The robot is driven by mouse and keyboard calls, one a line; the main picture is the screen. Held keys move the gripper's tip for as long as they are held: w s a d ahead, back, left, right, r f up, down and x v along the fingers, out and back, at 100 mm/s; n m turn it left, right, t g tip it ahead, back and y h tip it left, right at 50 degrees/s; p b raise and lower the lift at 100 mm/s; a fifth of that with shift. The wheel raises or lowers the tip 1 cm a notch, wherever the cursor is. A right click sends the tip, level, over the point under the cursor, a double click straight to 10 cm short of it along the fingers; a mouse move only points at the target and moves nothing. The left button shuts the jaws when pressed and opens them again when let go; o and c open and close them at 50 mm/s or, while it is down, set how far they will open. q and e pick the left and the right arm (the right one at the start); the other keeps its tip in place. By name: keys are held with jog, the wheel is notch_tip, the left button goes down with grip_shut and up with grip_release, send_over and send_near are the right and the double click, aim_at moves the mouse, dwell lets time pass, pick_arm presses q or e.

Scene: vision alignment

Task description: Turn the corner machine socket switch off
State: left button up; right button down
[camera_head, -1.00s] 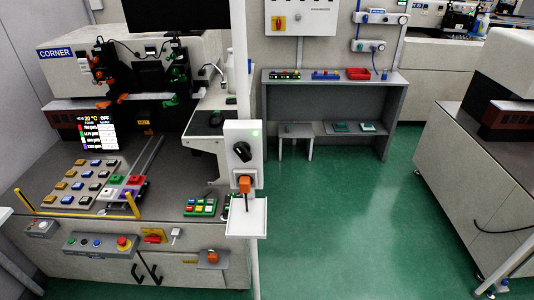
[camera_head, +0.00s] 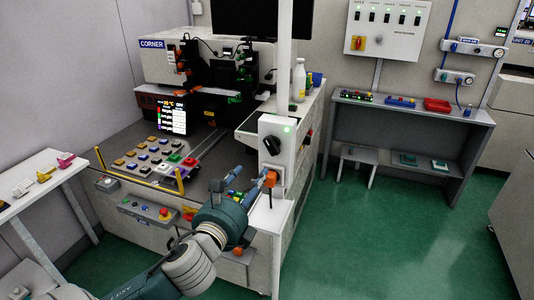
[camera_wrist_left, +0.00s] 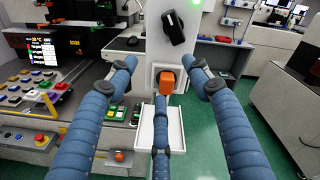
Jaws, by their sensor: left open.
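The corner machine's white socket box (camera_head: 289,165) is on a white post. Its black rotary switch knob (camera_head: 272,144) is turned diagonally, below a lit green lamp (camera_head: 286,129). An orange plug (camera_head: 270,178) is in the socket under the knob. In the left wrist view, the knob (camera_wrist_left: 173,27) is at the top middle and the orange plug (camera_wrist_left: 167,84) is at the centre. My left gripper (camera_head: 240,180) is open and empty, with blue fingers pointing at the box. It is in front of and below the knob, apart from it.
A small white shelf (camera_head: 270,215) juts out under the socket. The machine labelled CORNER (camera_head: 160,62) stands behind, with a keypad panel (camera_head: 155,155). A white side table (camera_head: 30,205) is at left. Green floor (camera_head: 370,240) is open at right.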

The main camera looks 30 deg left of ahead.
aim_at(269, 150)
pick_arm(q)
jog(key=shift+m+t, duration=0.4)
jog(key=shift+m, duration=0.4)
jog(key=w+r+b, duration=0.1)
jog(key=w+b, duration=0.1)
jog(key=w, duration=0.1)
jog(key=w+r+b, duration=0.1)
jog(key=w+b, duration=0.1)
jog(key=w, duration=0.1)
jog(key=w+a+r+b, duration=0.1)
jog(key=w+b, duration=0.1)
jog(key=w, duration=0.1)
jog(key=shift+w+r+b, duration=0.1)
jog(key=shift+r+b, duration=0.15)
jog(key=shift+b, duration=0.1)
jog(key=shift+w+a, duration=0.15)
jog(key=shift+w, duration=0.4)
jog(key=c, duration=1.1)
jog(key=shift+c, duration=0.3)
